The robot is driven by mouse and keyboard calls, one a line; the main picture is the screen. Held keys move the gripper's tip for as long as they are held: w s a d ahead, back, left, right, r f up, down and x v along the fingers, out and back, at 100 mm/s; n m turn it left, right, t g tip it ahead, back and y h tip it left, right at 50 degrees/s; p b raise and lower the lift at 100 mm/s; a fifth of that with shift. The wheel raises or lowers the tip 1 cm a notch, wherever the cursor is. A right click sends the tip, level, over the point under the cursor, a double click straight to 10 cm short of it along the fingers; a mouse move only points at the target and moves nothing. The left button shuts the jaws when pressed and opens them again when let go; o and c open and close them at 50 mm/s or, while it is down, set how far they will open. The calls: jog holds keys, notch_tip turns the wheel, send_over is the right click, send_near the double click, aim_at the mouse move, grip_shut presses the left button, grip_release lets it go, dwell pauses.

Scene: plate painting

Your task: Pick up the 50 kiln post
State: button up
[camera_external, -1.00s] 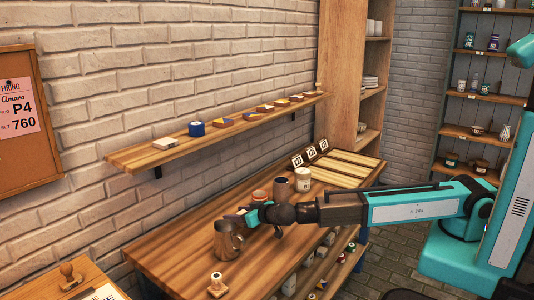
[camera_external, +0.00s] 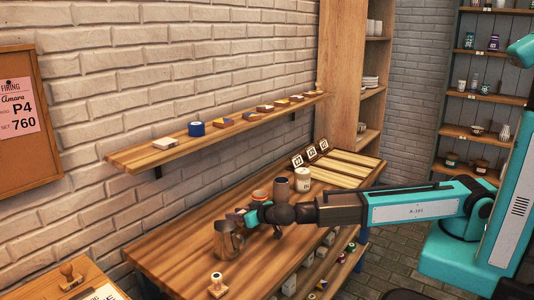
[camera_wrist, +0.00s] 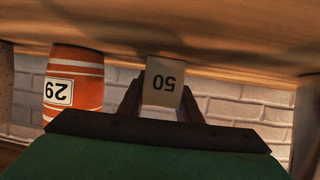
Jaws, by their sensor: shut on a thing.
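The 50 kiln post (camera_wrist: 163,82) is a pale block marked 50, seen upside down in the wrist view. It stands between the two dark fingers of my gripper (camera_wrist: 160,100), which is shut on it. In the outside view my gripper (camera_external: 243,214) is low over the wooden table (camera_external: 180,262), just behind a metal jug. There the post is hidden or too small to make out. I cannot tell whether it still touches the table.
The metal jug (camera_external: 228,242) is close in front of my gripper. A brown cup (camera_external: 281,189) and white jar (camera_external: 302,181) stand behind.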

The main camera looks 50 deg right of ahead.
jog(key=shift+r, duration=0.1)
notch_tip(320, 180, up, 10)
jog(key=shift+b, duration=0.4)
dwell(0.5)
